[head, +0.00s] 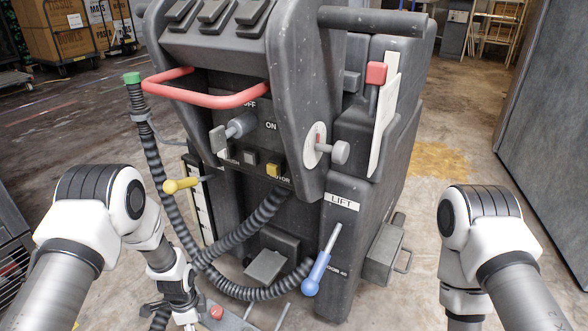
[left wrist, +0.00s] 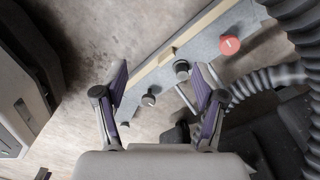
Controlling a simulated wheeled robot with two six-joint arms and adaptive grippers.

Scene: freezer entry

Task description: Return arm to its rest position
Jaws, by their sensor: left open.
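My left arm (head: 95,225) comes in from the left in the head view, bent, with its forearm hanging down beside the machine's hose. In the left wrist view my left gripper (left wrist: 163,85) is open, its two purple-padded fingers spread with nothing held between them. Below the fingers is a grey panel (left wrist: 205,65) with a red button (left wrist: 229,45) and dark knobs. I cannot tell the exact gap to it. My right arm (head: 485,235) is bent at the right of the head view, and its gripper is out of frame.
A dark machine (head: 350,240) fills the middle, with a red handle bar (head: 205,98), a yellow lever (head: 180,185), a blue-handled lever (head: 316,275) and a ribbed hose (head: 250,230). A grey wall panel (head: 550,130) stands at right. Boxes (head: 55,30) stand far back left. Floor shows between machine and right arm.

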